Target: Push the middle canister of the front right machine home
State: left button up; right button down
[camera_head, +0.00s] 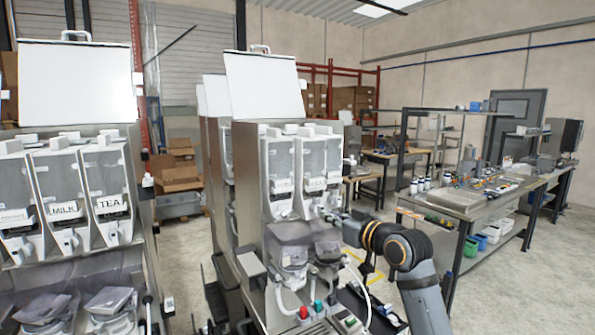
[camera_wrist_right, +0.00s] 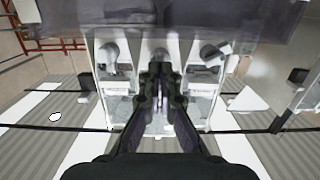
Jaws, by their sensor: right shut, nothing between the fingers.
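The front right machine (camera_head: 248,185) is a grey metal dispenser with its white lid (camera_head: 263,85) raised. It holds white canisters side by side; in the head view the left canister (camera_head: 281,170) and the middle canister (camera_head: 311,160) show clearly, the right one only partly. The wrist view shows three canisters, with the middle canister (camera_wrist_right: 160,48) straight ahead of the fingers. My right gripper (camera_head: 329,213) is shut and empty at the lower front of the canisters. Its fingertips (camera_wrist_right: 158,70) cover part of the middle canister; I cannot tell if they touch. My left gripper is out of view.
Another machine (camera_head: 70,200) with MILK and TEA canisters stands at the left. Mixing bowls (camera_head: 292,255), hoses and coloured knobs sit below the canisters, close under my right arm. A workbench (camera_head: 470,205) with tools stands farther right. Open floor (camera_head: 530,270) lies at the right.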

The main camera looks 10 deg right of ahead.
jog(key=shift+w, duration=0.1)
dwell(0.5)
jog(key=shift+p+x, duration=0.7)
jog(key=shift+x, duration=0.95)
jog(key=shift+w+a+r, duration=0.1)
jog(key=shift+r, duration=0.1)
